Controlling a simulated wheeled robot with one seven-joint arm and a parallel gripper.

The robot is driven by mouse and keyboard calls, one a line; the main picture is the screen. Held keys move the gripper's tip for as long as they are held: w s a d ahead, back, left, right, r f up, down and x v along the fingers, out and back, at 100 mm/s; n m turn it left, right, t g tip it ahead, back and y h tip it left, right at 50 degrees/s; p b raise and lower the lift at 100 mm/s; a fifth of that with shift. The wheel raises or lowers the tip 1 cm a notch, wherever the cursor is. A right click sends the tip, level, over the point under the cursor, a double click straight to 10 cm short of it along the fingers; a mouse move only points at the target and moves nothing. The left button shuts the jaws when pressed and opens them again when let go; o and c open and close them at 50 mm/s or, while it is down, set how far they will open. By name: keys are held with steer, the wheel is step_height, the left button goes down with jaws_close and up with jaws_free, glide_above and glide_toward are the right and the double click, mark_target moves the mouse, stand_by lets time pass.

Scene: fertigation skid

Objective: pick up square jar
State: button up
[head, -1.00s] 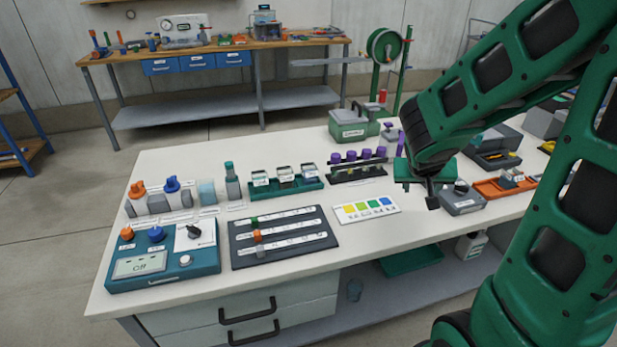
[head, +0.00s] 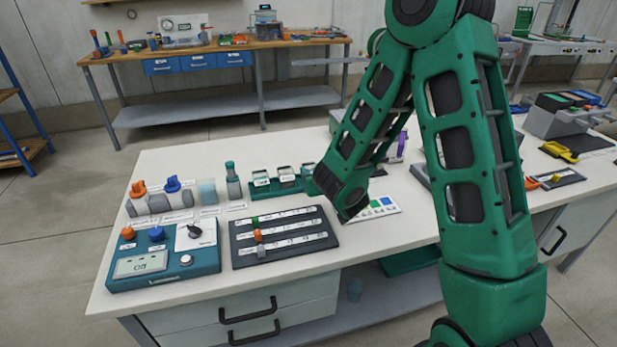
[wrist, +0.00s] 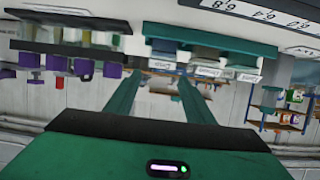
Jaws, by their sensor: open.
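I cannot tell which one is the square jar. The wrist view is upside down and shows the green rack (wrist: 210,37) at the top with the jars beyond my fingers. My gripper (wrist: 162,82) is open, with nothing seen between its two green fingers. It points toward the rack, apart from the jars. In the head view my arm mostly hides it, near the rack's right end.
A rack of purple-capped bottles (wrist: 75,66) is beside the jars. In front lie a dark slotted board (head: 284,238), a teal control box (head: 163,262) and a colour card (head: 382,208).

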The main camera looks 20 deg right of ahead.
mark_target(308, 165)
steer(key=shift+f+x, duration=0.15)
steer(key=shift+x, duration=1.65)
steer(key=shift+f+x, duration=0.15)
steer(key=shift+x, duration=1.6)
steer(key=shift+s, duration=0.1)
steer(key=c, duration=0.8)
